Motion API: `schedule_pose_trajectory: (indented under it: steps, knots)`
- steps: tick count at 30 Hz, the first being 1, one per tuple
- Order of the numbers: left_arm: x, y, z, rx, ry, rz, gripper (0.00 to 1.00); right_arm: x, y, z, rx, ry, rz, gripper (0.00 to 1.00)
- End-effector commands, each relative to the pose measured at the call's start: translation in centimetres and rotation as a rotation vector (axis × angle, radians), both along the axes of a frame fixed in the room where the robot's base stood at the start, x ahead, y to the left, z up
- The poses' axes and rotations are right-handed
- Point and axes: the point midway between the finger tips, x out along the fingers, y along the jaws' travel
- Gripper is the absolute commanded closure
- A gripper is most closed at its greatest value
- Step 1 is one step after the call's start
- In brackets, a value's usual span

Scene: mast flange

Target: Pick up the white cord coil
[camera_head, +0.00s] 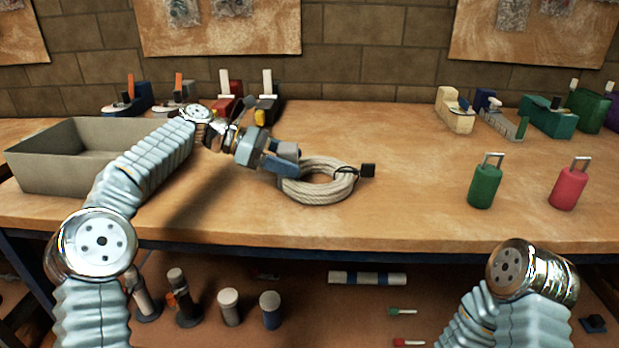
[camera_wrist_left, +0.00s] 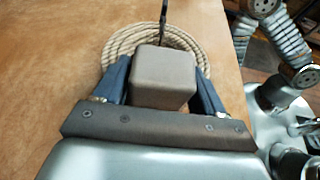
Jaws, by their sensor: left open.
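The white cord coil (camera_head: 325,192) lies flat on the wooden workbench, with a dark clasp (camera_head: 367,170) at its right side. My left gripper (camera_head: 288,160) is at the coil's left edge, open, and covers part of its upper left side. In the left wrist view the coil (camera_wrist_left: 125,44) lies just ahead of the open blue fingers (camera_wrist_left: 162,80). A beige block between the fingers hides the coil's middle. I cannot tell whether a finger touches the cord. My right gripper is out of view; only part of that arm shows at lower right.
A grey open bin (camera_head: 50,170) stands at the left of the workbench (camera_head: 420,215). Several tools line the back. The bench around the coil's front and right is clear.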

Motion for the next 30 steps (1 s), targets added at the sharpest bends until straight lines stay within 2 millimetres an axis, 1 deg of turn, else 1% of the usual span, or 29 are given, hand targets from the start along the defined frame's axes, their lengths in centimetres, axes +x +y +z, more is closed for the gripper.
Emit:
schedule_pose_trajectory:
  steps: [1, 4, 11, 14, 18, 21, 27, 30]
  knots:
    - [0.0, -0.7, -0.4, 0.001, 0.002, -0.001, 0.30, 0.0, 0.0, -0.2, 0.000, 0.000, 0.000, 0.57]
    - [0.1, -1.5, -0.7, 0.000, 0.001, 0.000, 0.30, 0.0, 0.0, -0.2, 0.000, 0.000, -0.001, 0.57]
    - [0.1, -1.7, -0.7, 0.000, 0.001, 0.001, 0.30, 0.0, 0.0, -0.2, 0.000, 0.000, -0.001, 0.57]
    - [0.1, -1.7, -0.7, 0.000, 0.001, 0.001, 0.44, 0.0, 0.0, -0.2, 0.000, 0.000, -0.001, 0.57]
    - [0.1, -1.7, -0.7, 0.000, 0.001, 0.001, 0.65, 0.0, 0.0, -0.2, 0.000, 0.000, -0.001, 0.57]
    - [0.1, -1.7, -0.6, -0.001, 0.000, 0.001, 0.78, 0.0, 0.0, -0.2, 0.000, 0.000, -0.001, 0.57]
    - [0.1, -1.7, -0.6, -0.001, 0.000, 0.001, 0.78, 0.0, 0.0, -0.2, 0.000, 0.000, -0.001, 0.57]
    - [0.1, -1.7, -0.2, -0.001, 0.000, 0.001, 0.78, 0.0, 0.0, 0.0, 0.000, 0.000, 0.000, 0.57]
